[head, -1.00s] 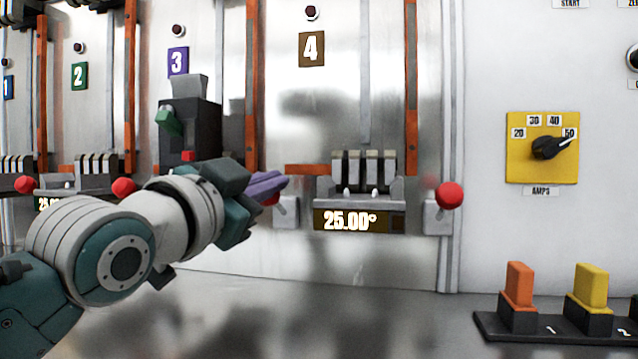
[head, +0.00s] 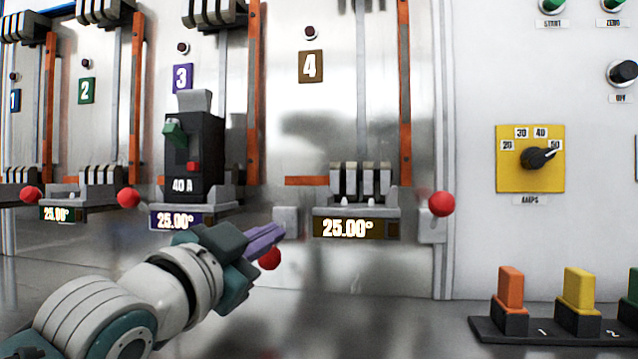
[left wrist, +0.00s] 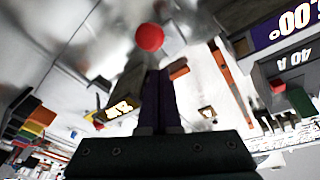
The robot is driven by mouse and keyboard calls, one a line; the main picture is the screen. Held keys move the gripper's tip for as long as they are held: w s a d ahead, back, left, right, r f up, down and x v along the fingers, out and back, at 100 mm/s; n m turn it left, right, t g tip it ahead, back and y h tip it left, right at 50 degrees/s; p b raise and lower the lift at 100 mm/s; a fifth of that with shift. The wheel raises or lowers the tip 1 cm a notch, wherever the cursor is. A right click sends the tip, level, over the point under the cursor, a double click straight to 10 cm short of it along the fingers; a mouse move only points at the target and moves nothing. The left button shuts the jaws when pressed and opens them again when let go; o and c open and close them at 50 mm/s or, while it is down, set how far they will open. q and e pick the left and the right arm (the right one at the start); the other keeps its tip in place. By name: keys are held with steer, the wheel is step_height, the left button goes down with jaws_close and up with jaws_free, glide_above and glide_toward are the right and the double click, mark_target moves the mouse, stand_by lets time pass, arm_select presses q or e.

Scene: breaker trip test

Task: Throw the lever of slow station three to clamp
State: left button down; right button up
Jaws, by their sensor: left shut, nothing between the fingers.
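Station three has a purple number plate (head: 182,78) and holds a dark 40 A breaker (head: 196,150) with a green toggle. Its display (head: 175,220) reads 25.00°. The lever mount (head: 287,222) is right of the station, and the lever's red ball (head: 269,258) hangs below the mount. My left gripper (head: 278,233) is shut and empty, its purple fingers just above the ball in the head view. In the left wrist view the red ball (left wrist: 150,38) shows just past the fingertips; I cannot tell whether they touch. My right gripper is not in view.
Station four (head: 360,190) is empty at right, its red lever ball (head: 440,204) up. Two more red balls (head: 129,197) (head: 31,196) stand up at left. A yellow amps dial (head: 530,158) and a rack with orange and yellow blocks (head: 510,290) are at right.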

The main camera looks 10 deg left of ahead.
arm_select(q)
steer(key=shift+f, duration=0.1)
stand_by(0.5)
steer(key=p+v, duration=0.1)
steer(key=v, duration=0.9)
stand_by(0.4)
steer(key=s+n+g+p, duration=0.1)
steer(key=p, duration=0.2)
steer(key=s+n+g+y+p, duration=0.1)
steer(key=g+p, duration=0.1)
steer(key=p, duration=0.1)
steer(key=shift+s+a, duration=0.25)
steer(key=shift+a, duration=0.05)
steer(key=s+g+p, duration=0.1)
steer(key=s+p, duration=0.1)
steer(key=s+n+g+y+p, duration=0.1)
steer(key=s+g+p, duration=0.1)
steer(key=s+f+n+g+p, duration=0.1)
steer(key=s+p, duration=0.2)
steer(key=shift+a+f+g+y, duration=0.1)
steer(key=shift+a+g+y, duration=0.2)
steer(key=shift+g+y, duration=0.1)
steer(key=s+r+n+g+y+p, duration=0.1)
steer(key=s+r+n+g+p, duration=0.25)
steer(key=s+g+p, duration=0.95)
steer(key=s+r+t+p, duration=0.3)
steer(key=r+t+p, duration=0.2)
steer(key=r+p, duration=2.7)
step_height(320, 180, up, 3)
steer(key=shift+a, duration=0.5)
